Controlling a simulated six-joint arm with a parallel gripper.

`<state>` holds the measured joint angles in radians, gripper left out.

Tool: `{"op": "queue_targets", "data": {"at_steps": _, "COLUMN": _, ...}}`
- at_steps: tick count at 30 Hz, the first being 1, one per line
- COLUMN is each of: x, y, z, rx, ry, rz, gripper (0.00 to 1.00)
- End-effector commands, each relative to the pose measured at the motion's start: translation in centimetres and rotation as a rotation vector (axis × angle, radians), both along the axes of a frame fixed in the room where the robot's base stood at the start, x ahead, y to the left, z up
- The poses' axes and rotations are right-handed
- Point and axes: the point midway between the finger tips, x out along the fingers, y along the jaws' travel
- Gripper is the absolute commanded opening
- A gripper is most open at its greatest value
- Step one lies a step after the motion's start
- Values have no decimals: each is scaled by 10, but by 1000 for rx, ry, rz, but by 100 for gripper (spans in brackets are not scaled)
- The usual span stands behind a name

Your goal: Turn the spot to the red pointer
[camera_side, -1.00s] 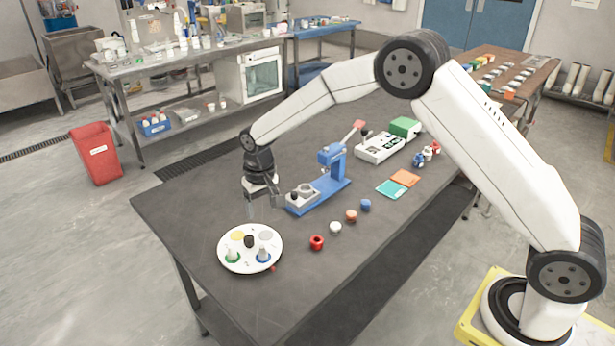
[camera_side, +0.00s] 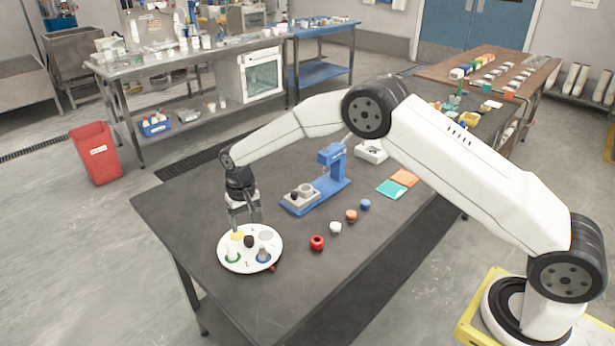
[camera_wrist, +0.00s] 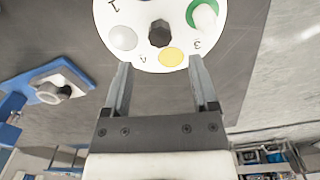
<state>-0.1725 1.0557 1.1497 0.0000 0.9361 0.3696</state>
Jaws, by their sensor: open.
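A round white turntable (camera_side: 228,265) lies at the table's near left end, with a black knob (camera_side: 249,242) at its centre. It carries a yellow spot (camera_side: 237,236), a grey spot (camera_side: 266,236), a green-ringed spot with a white piece (camera_side: 232,256) and a blue-ringed one (camera_side: 263,255). A small red pointer (camera_side: 272,267) shows at its near right edge, nearest the blue-ringed spot. My gripper (camera_side: 245,221) is open and empty at the turntable's far edge. In the wrist view its fingertips (camera_wrist: 159,67) flank the yellow spot (camera_wrist: 171,57), short of the knob (camera_wrist: 160,33).
A blue grinder-like device (camera_side: 330,178) stands behind the turntable. Red (camera_side: 317,242), white (camera_side: 335,228), orange (camera_side: 351,215) and blue (camera_side: 365,204) small pieces lie in a row to the right. The table (camera_side: 285,290) is clear in front.

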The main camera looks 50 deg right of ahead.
Motion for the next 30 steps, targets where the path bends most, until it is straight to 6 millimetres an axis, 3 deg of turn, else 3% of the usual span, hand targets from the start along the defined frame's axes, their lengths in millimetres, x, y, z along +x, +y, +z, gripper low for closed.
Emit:
{"op": "queue_targets", "data": {"at_steps": 12, "x": 0, "y": 0, "z": -48, "rx": 0, "ry": 1, "rz": 0, "gripper": 76}}
{"op": "queue_targets", "data": {"at_steps": 26, "x": 0, "y": 0, "z": -58, "rx": 0, "ry": 0, "rz": 0, "gripper": 76}}
{"op": "queue_targets", "data": {"at_steps": 30, "x": 0, "y": 0, "z": -57, "rx": 0, "ry": 0, "rz": 0, "gripper": 31}}
